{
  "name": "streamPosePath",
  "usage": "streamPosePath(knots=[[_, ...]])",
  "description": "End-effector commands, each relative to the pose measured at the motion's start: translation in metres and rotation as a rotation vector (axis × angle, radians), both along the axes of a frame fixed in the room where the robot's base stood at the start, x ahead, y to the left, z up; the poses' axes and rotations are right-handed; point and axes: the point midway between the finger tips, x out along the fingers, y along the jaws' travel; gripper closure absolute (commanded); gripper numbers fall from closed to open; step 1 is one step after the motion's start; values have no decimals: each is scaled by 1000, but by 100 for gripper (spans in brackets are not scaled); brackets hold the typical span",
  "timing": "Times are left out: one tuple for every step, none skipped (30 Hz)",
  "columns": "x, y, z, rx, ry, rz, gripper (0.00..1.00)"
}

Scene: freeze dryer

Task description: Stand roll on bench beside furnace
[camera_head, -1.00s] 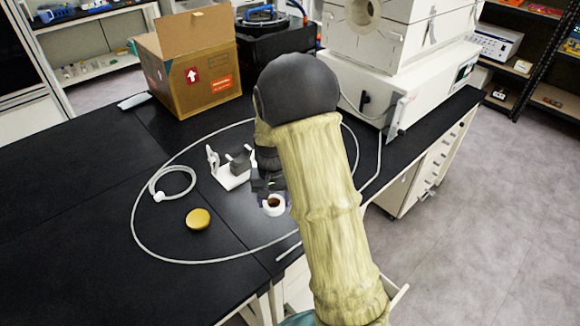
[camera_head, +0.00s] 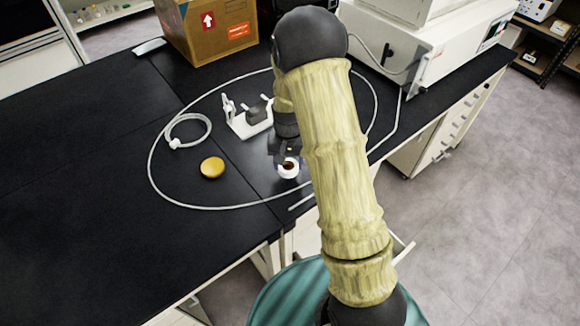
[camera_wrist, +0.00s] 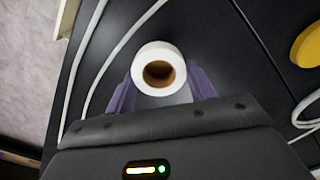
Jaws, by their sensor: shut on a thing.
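The white roll with a brown core (camera_head: 290,175) is at the bench's right part, partly behind my arm. It also shows in the wrist view (camera_wrist: 158,50), its core opening facing the camera. My gripper (camera_wrist: 160,84) is shut on the roll, with one purple-grey finger at each side. In the head view my gripper (camera_head: 287,160) is mostly hidden by my arm. I cannot tell whether the roll touches the black bench top (camera_head: 90,200). A white machine, apparently the furnace (camera_head: 432,60), stands at the back right of the bench, cut off by the picture's top.
A white cable (camera_head: 152,185) loops around the work area. Inside it are a yellow disc (camera_head: 212,167), a coiled hose (camera_head: 187,131) and a small white stand (camera_head: 245,122). A cardboard box (camera_head: 215,30) stands behind. The left bench is clear.

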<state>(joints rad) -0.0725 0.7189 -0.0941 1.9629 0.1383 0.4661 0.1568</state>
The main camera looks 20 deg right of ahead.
Motion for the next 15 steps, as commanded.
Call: streamPosePath(knots=[[0, 0, 0, 0, -1, 0, 68], [0, 0, 0, 0, -1, 0, 68], [0, 0, 0, 0, -1, 0, 68], [0, 0, 1, 0, -1, 0, 68], [0, 0, 0, 0, -1, 0, 68], [0, 0, 0, 0, 0, 0, 68], [0, 0, -2, 0, 1, 0, 68], [0, 0, -4, 1, 2, 0, 68], [-1, 0, -9, 0, 3, -1, 68], [-1, -1, -13, 0, 3, -1, 68], [-1, -1, -17, 0, 3, -1, 68], [-1, -1, -23, 0, 4, -1, 68], [-1, -1, -27, 0, 3, -1, 68], [-1, -1, -31, 0, 3, -1, 68], [0, -1, -34, 0, 2, -1, 68]])
